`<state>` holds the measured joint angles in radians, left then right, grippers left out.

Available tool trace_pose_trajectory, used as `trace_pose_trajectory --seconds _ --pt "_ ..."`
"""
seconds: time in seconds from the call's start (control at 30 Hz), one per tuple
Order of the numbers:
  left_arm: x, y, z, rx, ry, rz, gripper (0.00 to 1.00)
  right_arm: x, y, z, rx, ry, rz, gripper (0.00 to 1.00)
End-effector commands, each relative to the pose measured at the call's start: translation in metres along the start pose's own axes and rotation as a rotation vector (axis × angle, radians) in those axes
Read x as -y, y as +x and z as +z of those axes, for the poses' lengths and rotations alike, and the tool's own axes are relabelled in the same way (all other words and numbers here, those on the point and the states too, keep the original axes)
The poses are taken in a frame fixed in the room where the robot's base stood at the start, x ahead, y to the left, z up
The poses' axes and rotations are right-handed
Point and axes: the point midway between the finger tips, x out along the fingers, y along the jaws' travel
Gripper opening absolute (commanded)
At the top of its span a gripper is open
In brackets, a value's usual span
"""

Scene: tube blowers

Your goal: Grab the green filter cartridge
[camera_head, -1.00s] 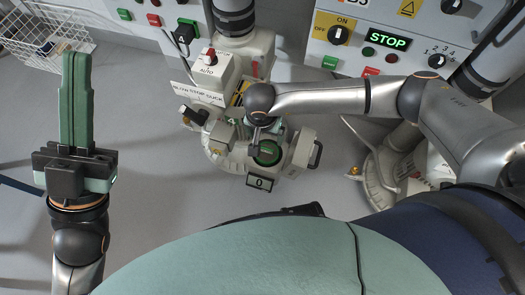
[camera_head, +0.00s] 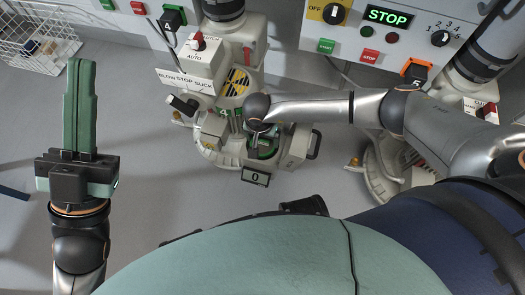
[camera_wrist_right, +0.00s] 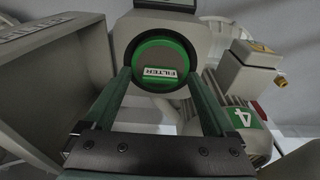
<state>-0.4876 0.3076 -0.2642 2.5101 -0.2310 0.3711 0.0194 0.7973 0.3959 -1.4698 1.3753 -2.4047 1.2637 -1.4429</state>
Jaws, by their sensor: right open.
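The green filter cartridge (camera_wrist_right: 158,52) is a round green-rimmed cap labelled FILTER, set in a pale housing. In the head view its green top (camera_head: 266,150) is partly covered by my right gripper (camera_head: 256,138). In the right wrist view my right gripper (camera_wrist_right: 159,75) is open, with one green finger on either side of the cartridge. I cannot tell whether the fingers touch it. My left gripper (camera_head: 79,66) is upright at the far left, away from the machine, its green fingers together and empty.
The blower machine (camera_head: 232,155) bears a BLOW STOP SUCK sign (camera_head: 186,79) and a black "0" display (camera_head: 255,177). A control panel (camera_head: 350,45) with a STOP display stands behind. A wire basket (camera_head: 38,45) is at the back left. Grey floor between is clear.

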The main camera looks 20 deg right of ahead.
Motion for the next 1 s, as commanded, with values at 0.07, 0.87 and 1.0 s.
trace_pose_trajectory --seconds 0.07,0.87,1.0 --pt "0.0005 0.0007 -0.0008 -0.001 -0.001 -0.002 0.00 0.0002 -0.0012 -0.0002 0.000 0.000 -0.001 0.90" --pt "0.0024 0.0006 -0.0013 -0.004 0.003 -0.006 0.00 -0.0001 -0.0013 -0.0005 -0.001 0.001 0.000 0.03" --pt "0.0022 0.0004 -0.0012 -0.003 0.004 -0.004 0.00 -0.0001 -0.0014 -0.0005 -0.001 0.001 0.000 0.00"
